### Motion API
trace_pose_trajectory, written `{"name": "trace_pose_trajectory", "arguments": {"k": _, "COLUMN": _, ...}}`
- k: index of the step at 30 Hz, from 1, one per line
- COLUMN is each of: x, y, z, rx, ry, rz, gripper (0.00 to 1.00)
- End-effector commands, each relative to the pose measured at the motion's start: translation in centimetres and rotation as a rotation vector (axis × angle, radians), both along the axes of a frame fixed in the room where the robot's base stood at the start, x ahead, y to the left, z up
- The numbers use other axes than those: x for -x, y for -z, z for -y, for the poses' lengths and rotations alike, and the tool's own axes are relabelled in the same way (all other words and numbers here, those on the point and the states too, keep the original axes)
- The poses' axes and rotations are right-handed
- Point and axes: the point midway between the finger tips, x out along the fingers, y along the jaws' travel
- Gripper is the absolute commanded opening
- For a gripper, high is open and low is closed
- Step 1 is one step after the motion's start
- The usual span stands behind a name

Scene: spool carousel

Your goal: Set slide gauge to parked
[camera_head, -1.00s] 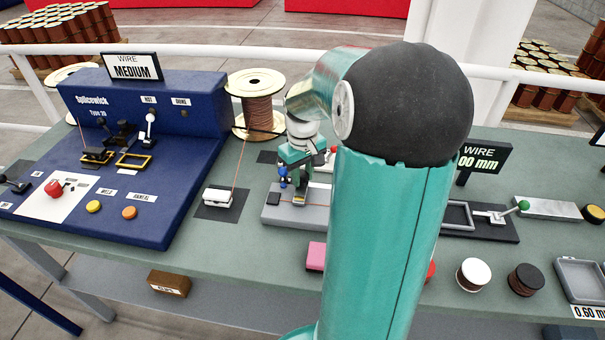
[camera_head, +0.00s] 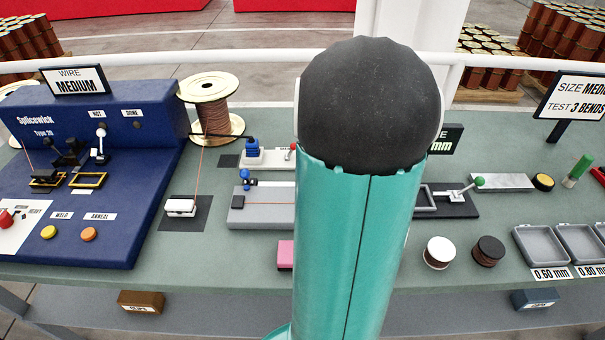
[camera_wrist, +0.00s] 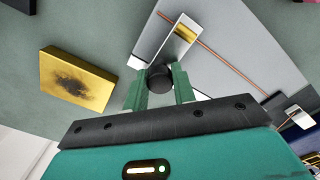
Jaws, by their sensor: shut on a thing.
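In the wrist view my gripper (camera_wrist: 159,76) has its two green fingers on either side of a round black knob (camera_wrist: 160,80) and is shut on it. The knob is at the near end of a bright metal slide (camera_wrist: 160,47) with a yellowish patch, which I take for the slide gauge. The slide lies across a grey bar with a thin reddish wire (camera_wrist: 217,52) along it. In the head view my arm hides the gripper, knob and slide. The left end of the grey block (camera_head: 260,214) shows there, with a blue clamp (camera_head: 245,178). No parked marking is readable.
A yellow block with a dark smudge (camera_wrist: 78,78) lies left of my gripper in the wrist view. The head view shows a blue splicing machine (camera_head: 100,240), a wire spool (camera_head: 211,110), a pink block (camera_head: 286,254), two small spools and grey trays (camera_head: 540,268) at right.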

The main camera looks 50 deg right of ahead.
Motion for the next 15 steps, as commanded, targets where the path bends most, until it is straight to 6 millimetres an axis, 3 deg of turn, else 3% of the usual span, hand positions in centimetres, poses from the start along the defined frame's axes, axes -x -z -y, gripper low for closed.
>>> {"name": "trace_pose_trajectory", "arguments": {"k": 5, "x": 1.09, "y": 0.00, "z": 0.89, "rx": 0.000, "ry": 0.001, "rz": 0.000, "gripper": 0.00}}
{"name": "trace_pose_trajectory", "arguments": {"k": 15, "x": 1.39, "y": 0.01, "z": 1.12, "rx": 0.002, "ry": 0.003, "rz": -0.001, "gripper": 0.00}}
